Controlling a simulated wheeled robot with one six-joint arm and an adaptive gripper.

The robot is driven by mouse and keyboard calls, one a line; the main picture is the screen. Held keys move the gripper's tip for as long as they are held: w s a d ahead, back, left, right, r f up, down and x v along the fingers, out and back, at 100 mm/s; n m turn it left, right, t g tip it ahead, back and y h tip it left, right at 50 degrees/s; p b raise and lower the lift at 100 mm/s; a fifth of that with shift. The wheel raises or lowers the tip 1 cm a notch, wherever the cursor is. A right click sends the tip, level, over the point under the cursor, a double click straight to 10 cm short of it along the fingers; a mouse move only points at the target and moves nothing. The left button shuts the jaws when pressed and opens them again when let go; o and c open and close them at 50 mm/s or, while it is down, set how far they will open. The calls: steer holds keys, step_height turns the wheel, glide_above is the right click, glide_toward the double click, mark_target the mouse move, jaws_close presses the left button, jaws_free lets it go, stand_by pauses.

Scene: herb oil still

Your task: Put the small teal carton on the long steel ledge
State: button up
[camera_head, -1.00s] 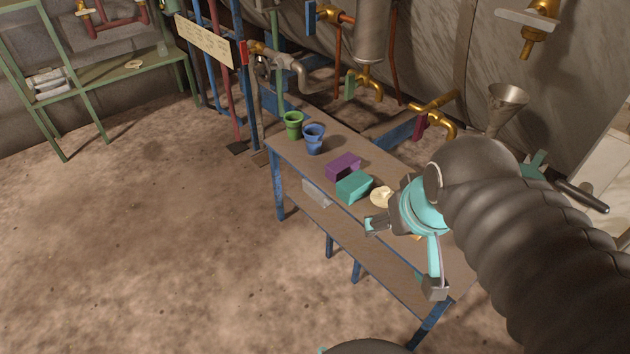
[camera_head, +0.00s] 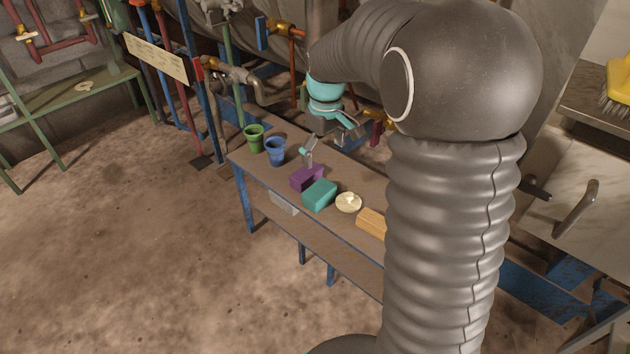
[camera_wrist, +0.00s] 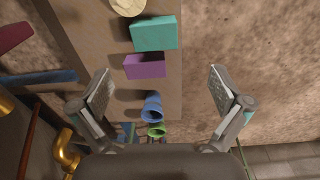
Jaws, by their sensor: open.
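The small teal carton (camera_head: 320,195) lies on the brown-topped bench (camera_head: 240,158), between a purple block (camera_head: 306,177) and a round cream item. In the wrist view the teal carton (camera_wrist: 154,33) is near the top, beyond the purple block (camera_wrist: 145,66). My gripper (camera_head: 332,143) is open and empty above the bench, behind the purple block in the head view. Its fingers also spread wide in the wrist view (camera_wrist: 160,85). I cannot identify the long steel ledge for certain.
Green cup (camera_head: 254,138) and blue cup (camera_head: 276,151) stand at the bench's left end. A cream dish (camera_head: 348,202) and orange block (camera_head: 371,221) lie right of the carton. Pipes and valves crowd behind. A greyish surface (camera_head: 585,100) at far right holds a yellow brush (camera_head: 617,88).

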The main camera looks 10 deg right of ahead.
mark_target(319, 189)
steer(key=shift+n+g, duration=0.3)
steer(key=shift+n, duration=0.1)
steer(key=w+f, duration=0.1)
steer(key=f, duration=0.2)
steer(key=w+f, duration=0.1)
steer(key=f, duration=0.7)
steer(key=shift+w+f, duration=0.15)
steer(key=shift+w, duration=0.25)
steer(key=shift+w+f, duration=0.15)
steer(key=shift+f, duration=1.15)
steer(key=shift+w+f, duration=0.1)
steer(key=shift+f, duration=1.2)
steer(key=shift+c, duration=0.3)
steer(key=c, duration=1.1)
steer(key=shift+r, duration=0.15)
steer(key=shift+c, duration=0.2)
